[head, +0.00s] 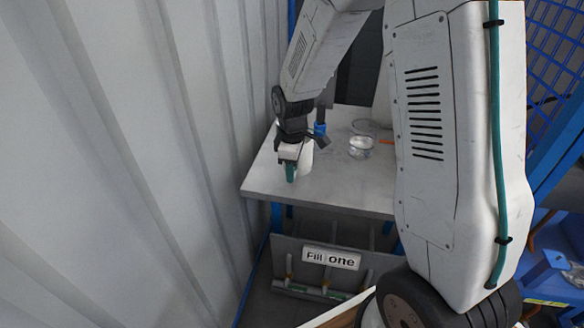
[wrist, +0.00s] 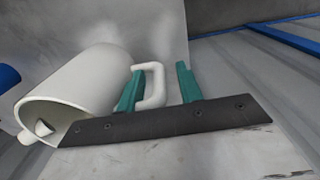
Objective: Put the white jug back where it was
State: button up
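The white jug (head: 306,157) stands on the grey table near its left side, partly hidden behind my gripper (head: 291,172). In the wrist view the jug (wrist: 85,85) fills the left, with its open rim towards the camera and its handle (wrist: 157,85) on the right. My gripper (wrist: 159,67) is open, with its two teal fingers apart. The handle's outer bar lies between the fingers. The left finger is close to the handle's loop, between the bar and the jug's body. A clear gap shows between the bar and the right finger.
A blue object (head: 320,128) is just behind the jug. A corrugated wall (head: 130,150) rises close on the left. A "Fill one" sign (head: 331,258) is below the table. The table's front is bare.

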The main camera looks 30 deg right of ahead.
notch_tip(320, 180, up, 12)
jog(key=shift+r, duration=0.1)
jog(key=s+r+m, duration=0.3)
jog(key=s, duration=0.6)
jog(key=s+r+m, duration=0.4)
jog(key=s, duration=0.5)
jog(key=s+a+r+m+t, duration=0.1)
jog(key=s+r+m, duration=0.2)
jog(key=s, duration=0.7)
jog(key=shift+r, duration=0.2)
jog(key=shift+m, duration=0.3)
